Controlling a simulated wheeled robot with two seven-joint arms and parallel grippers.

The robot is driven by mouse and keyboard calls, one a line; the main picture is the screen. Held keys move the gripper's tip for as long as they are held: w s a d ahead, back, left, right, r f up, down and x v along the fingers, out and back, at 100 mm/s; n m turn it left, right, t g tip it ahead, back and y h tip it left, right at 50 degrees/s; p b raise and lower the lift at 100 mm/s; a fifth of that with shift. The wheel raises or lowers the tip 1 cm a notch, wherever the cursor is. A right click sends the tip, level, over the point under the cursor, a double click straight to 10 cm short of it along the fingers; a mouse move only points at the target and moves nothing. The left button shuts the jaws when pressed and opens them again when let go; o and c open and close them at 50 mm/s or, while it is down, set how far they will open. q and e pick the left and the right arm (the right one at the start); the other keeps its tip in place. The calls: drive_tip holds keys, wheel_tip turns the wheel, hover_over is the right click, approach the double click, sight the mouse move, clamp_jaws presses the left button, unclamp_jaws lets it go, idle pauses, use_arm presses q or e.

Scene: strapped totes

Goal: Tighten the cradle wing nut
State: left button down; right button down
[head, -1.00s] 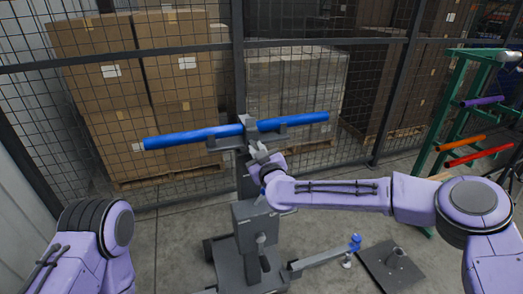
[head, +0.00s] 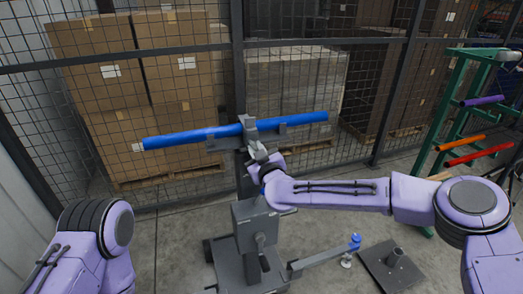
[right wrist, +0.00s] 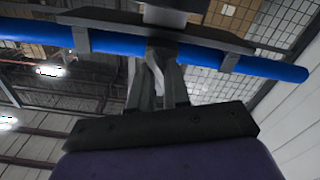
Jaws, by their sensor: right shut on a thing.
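A long blue tube (head: 190,137) lies across the grey cradle (head: 215,143) on top of a grey stand (head: 256,222). A clamp block sits over the tube at mid-cradle. My right gripper (head: 257,151) is at the front of the cradle, just below the tube. In the right wrist view the blue tube (right wrist: 120,43) runs across above the fingers, and my right gripper (right wrist: 157,65) is shut on a small part under the cradle. That part, likely the wing nut, is mostly hidden between the fingers. My left gripper is not in view; only my left arm shows at lower left.
A mesh fence stands close behind the cradle, with stacked cartons (head: 90,75) beyond it. A green rack (head: 452,110) with coloured tubes stands at right. A low arm with a blue knob (head: 354,240) and a floor plate (head: 391,267) lie right of the stand.

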drive_tip(key=shift+w+d+r, duration=0.1)
drive_tip(key=shift+d+r, duration=0.05)
drive_tip(key=shift+r, duration=0.35)
drive_tip(key=c, duration=1.2)
unclamp_jaws()
drive_tip(key=shift+c, duration=0.2)
drive_tip(key=shift+f, duration=0.3)
drive_tip(key=shift+s, duration=0.2)
drive_tip(key=b+v, duration=0.3)
drive_tip(key=v, duration=0.7)
drive_tip(key=shift+b, duration=0.35)
